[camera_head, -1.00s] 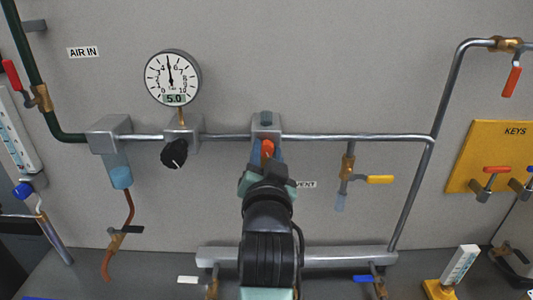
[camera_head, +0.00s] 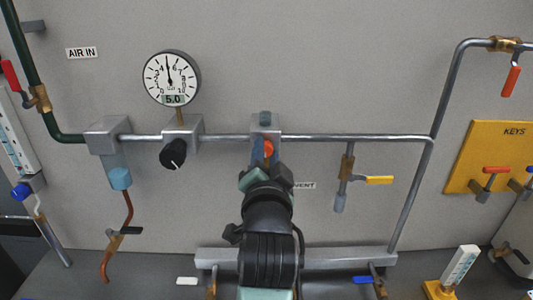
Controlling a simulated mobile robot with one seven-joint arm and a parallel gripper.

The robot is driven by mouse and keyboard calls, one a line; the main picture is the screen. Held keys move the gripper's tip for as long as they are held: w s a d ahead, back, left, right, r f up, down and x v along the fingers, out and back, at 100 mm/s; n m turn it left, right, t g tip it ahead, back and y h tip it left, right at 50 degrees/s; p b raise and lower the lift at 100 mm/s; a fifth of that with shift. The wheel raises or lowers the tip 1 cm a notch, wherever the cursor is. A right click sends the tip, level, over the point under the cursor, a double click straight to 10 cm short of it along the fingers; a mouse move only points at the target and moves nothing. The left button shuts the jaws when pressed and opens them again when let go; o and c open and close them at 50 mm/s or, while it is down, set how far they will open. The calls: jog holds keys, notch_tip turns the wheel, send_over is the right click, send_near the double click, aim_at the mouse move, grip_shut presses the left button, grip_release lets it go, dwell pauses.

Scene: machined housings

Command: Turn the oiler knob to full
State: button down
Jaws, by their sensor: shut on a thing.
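The oiler is the grey block (camera_head: 266,122) on the pipe, right of the gauge block. The oiler knob (camera_head: 268,149) looks to be the small orange-red part on the front of the oiler. My gripper (camera_head: 267,164) is in front of the oiler, just below the orange part as seen here. It is shut on the knob, though the fingertips and the contact are largely hidden by my wrist. No knob marking can be read.
A round gauge (camera_head: 171,78) reading 5.0 and a black knob (camera_head: 173,154) are to the left. A yellow-handled vent valve (camera_head: 378,180) stands out to the right. A horizontal manifold (camera_head: 340,256) runs low behind my arm.

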jog(key=c, duration=0.5)
grip_release()
jog(key=shift+c, duration=0.2)
jog(key=shift+s, duration=0.1)
jog(key=s+b, duration=0.3)
jog(key=s, duration=0.9)
jog(key=shift+s, duration=0.4)
